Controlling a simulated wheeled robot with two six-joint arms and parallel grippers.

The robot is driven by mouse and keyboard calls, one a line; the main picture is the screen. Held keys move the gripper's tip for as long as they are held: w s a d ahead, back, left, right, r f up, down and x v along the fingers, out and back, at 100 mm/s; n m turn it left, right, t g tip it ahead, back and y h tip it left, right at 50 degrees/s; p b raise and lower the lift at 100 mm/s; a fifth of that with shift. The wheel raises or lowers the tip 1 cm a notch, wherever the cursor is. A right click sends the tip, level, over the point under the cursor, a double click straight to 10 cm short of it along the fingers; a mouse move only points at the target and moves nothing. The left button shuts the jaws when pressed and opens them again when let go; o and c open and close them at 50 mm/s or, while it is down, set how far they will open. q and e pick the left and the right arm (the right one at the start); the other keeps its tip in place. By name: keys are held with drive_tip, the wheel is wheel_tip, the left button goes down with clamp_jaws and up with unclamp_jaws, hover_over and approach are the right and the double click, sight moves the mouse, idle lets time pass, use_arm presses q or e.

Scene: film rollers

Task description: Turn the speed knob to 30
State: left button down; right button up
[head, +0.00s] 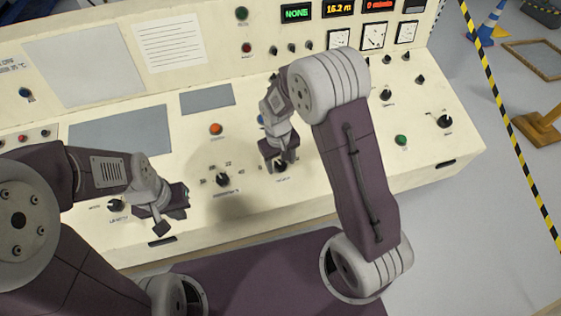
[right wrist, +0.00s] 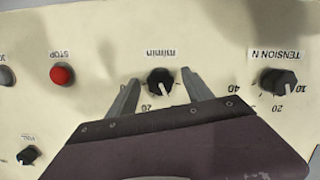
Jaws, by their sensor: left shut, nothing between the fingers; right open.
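The speed knob is black with a white pointer and shows in the right wrist view (right wrist: 161,82) beside the label "m/min", printed upside down. Its pointer aims down and slightly right there; a "20" is printed below-left of it, and other scale numbers are hidden. My right gripper (right wrist: 158,100) is open, with one finger on each side of the knob; contact is not clear. In the head view the right gripper (head: 281,160) is low over the panel and largely covers this knob. My left gripper (head: 170,210) is shut and empty above the panel's front left.
The tension knob (head: 222,179) is left of the right gripper in the head view. A red stop button (right wrist: 62,74) lies left of the speed knob in the wrist view. An orange button (head: 216,129) and a green button (head: 401,140) are on the panel.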

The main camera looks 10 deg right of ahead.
drive_tip(key=shift+w+f, duration=0.1)
drive_tip(key=shift+w, duration=0.1)
drive_tip(key=c, duration=0.7)
clamp_jaws()
